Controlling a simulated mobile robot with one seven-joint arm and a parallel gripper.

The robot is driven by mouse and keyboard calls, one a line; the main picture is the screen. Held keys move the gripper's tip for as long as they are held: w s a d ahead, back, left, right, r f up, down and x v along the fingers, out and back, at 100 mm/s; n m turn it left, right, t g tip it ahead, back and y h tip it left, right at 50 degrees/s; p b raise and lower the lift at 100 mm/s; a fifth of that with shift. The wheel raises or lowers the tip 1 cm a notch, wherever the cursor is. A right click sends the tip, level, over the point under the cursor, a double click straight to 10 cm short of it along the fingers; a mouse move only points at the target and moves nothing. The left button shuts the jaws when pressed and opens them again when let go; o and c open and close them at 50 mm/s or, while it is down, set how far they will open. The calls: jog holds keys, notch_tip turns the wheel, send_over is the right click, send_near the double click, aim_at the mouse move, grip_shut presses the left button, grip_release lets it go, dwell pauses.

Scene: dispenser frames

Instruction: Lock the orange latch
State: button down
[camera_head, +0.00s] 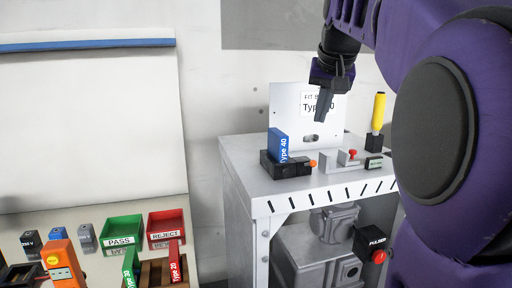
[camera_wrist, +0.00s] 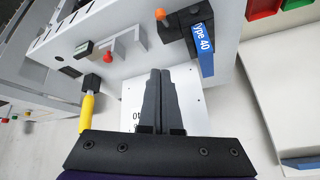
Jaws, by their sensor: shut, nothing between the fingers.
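The orange latch (camera_head: 312,163) is a small knob on the right side of a black holder (camera_head: 290,170) on the grey machine top. In the wrist view the latch (camera_wrist: 160,14) shows at the upper middle, beside the black holder (camera_wrist: 177,27). A blue Type 40 block (camera_head: 278,146) stands upright in the holder; it also shows in the wrist view (camera_wrist: 207,62). My gripper (camera_head: 321,117) is shut and empty, in the air above the machine top, in front of the white sign plate. In the wrist view its fingertips (camera_wrist: 160,72) are apart from the latch and holder.
A red knob (camera_head: 352,153) on a grey slide and a yellow-handled tool (camera_head: 378,112) stand right of the holder. The white Type 40 plate (camera_head: 290,104) rises behind. A bench at left holds a green PASS tray (camera_head: 121,232) and red REJECT tray (camera_head: 166,226).

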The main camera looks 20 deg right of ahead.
aim_at(310, 165)
jog(key=shift+s+d+f, duration=0.1)
jog(key=shift+s+f, duration=0.1)
jog(key=b+x, duration=0.1)
jog(key=x, duration=0.8)
jog(key=shift+f, duration=0.4)
jog(key=shift+s+f+b, duration=0.15)
jog(key=shift+f+b, duration=0.1)
jog(key=shift+b, duration=0.15)
jog(key=shift+s+a+f, duration=0.1)
jog(key=shift+s+a, duration=0.3)
jog(key=shift+s, duration=0.35)
jog(key=shift+s+a+f, duration=0.15)
jog(key=shift+s+a, duration=0.25)
jog(key=shift+s, duration=0.35)
jog(key=shift+w+f+b, duration=0.1)
jog(key=shift+b, duration=0.3)
